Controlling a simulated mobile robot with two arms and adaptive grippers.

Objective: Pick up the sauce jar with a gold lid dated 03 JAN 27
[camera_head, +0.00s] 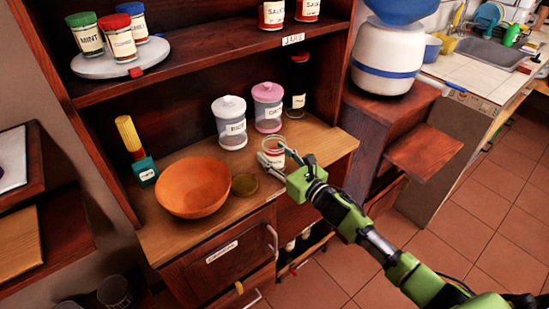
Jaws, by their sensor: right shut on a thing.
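My right gripper (283,160) reaches in from the lower right and is shut on a small glass jar (271,145) with a pale label and reddish contents, at the counter's front right. Its fingers hide part of the jar; I cannot read a date on it. I cannot tell whether the jar touches the counter. Two sauce jars with red contents and pale labels, one at the left (272,15) and one at the right (308,10), stand on the upper shelf; their tops are cut off. My left gripper is not in view.
An orange bowl (194,187) and a dark gold disc (245,184) lie left of my gripper. A white-lidded canister (231,125) and a pink-lidded canister (267,108) stand behind it. A turntable (95,67) with spice jars is on the upper shelf. The right counter strip is clear.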

